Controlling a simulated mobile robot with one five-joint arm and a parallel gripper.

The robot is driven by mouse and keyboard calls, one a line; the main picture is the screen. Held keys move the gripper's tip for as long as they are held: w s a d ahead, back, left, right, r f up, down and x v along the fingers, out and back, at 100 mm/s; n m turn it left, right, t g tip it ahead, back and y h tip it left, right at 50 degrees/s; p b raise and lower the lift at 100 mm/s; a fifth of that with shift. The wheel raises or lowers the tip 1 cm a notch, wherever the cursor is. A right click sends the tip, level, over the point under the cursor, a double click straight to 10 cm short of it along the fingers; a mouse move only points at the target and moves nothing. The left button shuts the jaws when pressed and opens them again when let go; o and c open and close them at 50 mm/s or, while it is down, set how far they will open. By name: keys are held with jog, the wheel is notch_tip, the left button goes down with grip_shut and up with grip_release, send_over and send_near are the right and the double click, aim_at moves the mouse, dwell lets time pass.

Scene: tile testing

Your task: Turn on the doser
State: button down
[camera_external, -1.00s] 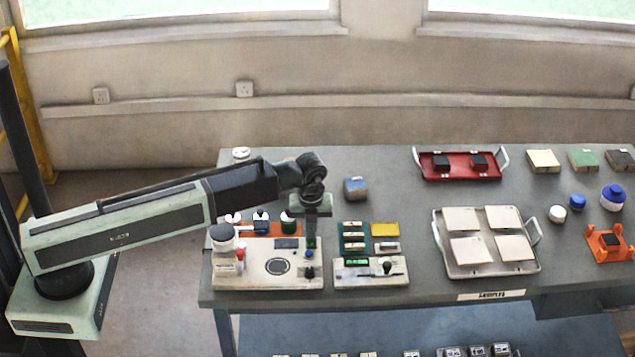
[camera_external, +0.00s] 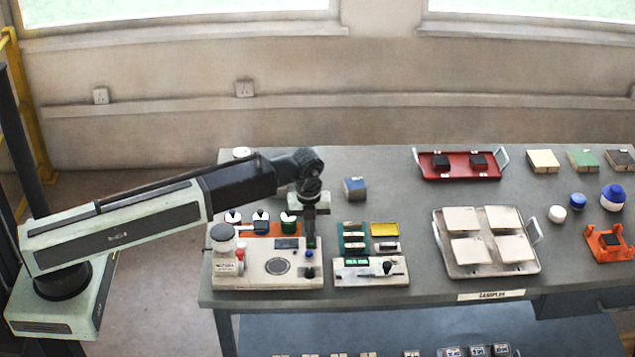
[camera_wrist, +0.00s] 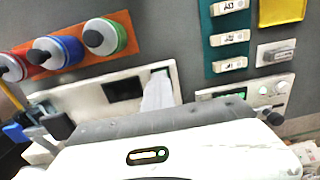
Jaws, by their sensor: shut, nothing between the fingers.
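The pale bench device that looks like the doser (camera_external: 240,275) stands at the table's front left, with a round plate, a small dark screen (camera_external: 286,243), a white-and-dark container and a red knob at its left. A blue button (camera_external: 309,254) and a dark knob (camera_external: 309,272) show on its right side. My gripper (camera_external: 310,240) is shut and empty, pointing down at the device's back right corner, beside the screen. In the wrist view its pale fingers (camera_wrist: 158,93) overlap a small dark-framed spot on the panel, right of the screen (camera_wrist: 123,90). I cannot tell whether they touch it.
A second device (camera_external: 372,272) with green-lit displays and a lever stands close at right. An orange rack (camera_external: 262,229) with several capped bottles is behind the doser. A tile tray (camera_external: 486,270) and red tray (camera_external: 459,176) lie further right. Bare table lies behind my gripper.

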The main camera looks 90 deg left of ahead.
aim_at(311, 243)
jog(key=shift+s+d+f, duration=0.15)
jog(key=shift+d, duration=0.2)
jog(key=shift+s+d+f, duration=0.1)
jog(key=shift+d, duration=0.25)
jog(key=shift+w+r+p, duration=0.15)
jog(key=shift+r+p, duration=0.25)
jog(key=shift+p, duration=0.2)
notch_tip(311, 243, up, 14)
jog(key=p, duration=1.3)
jog(key=shift+a+f+p, duration=0.15)
jog(key=shift+a+p, duration=0.2)
jog(key=shift+w, duration=0.1)
jog(key=shift+w+d+y, duration=0.1)
jog(key=shift+d+y, duration=0.4)
jog(key=shift+d, duration=0.25)
jog(key=shift+a, duration=0.1)
